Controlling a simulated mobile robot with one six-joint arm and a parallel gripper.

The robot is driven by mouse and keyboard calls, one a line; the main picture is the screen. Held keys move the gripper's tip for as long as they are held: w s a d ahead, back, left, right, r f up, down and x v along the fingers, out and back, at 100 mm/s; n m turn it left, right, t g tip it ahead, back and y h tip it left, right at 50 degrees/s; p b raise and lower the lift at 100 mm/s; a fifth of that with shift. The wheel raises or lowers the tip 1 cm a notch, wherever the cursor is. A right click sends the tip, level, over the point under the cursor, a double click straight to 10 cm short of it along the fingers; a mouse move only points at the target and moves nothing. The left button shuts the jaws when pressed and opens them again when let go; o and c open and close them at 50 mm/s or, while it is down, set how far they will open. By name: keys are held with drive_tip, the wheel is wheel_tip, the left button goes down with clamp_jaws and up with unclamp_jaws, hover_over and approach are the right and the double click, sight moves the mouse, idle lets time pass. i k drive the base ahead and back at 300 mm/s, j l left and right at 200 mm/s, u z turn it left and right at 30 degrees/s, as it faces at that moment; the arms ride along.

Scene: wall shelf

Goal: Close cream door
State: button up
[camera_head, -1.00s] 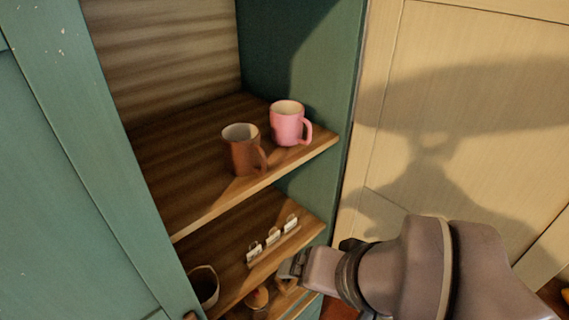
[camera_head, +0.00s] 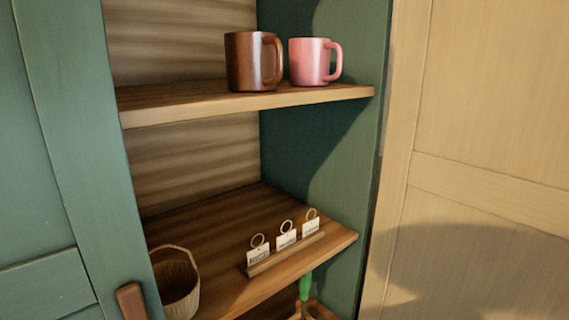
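The cream door (camera_head: 475,120) fills the right side of the head view as a tall panelled surface beside the green cabinet. Its left edge stands next to the cabinet's right side, and the shelf opening is uncovered. Its handle does not show, and I cannot tell its exact angle. A shadow lies across its lower part. My gripper is not in view now.
A green door (camera_head: 50,150) with a brown handle (camera_head: 131,301) stands at the left. The upper shelf holds a brown mug (camera_head: 252,62) and a pink mug (camera_head: 308,62). Below are a basket (camera_head: 175,285), a tag rack (camera_head: 287,254) and a green-handled item (camera_head: 305,287).

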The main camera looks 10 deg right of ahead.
sight(471, 219)
drive_tip(key=k+l+z, duration=0.1)
drive_tip(key=l, duration=0.5)
drive_tip(key=k+l+z, duration=0.1)
drive_tip(key=l, duration=0.55)
drive_tip(key=k+l, duration=0.15)
drive_tip(key=l, duration=0.5)
drive_tip(key=i+l+z, duration=0.15)
drive_tip(key=l, duration=0.2)
drive_tip(key=i+l+z, duration=0.15)
drive_tip(key=i+l, duration=0.1)
drive_tip(key=l, duration=0.05)
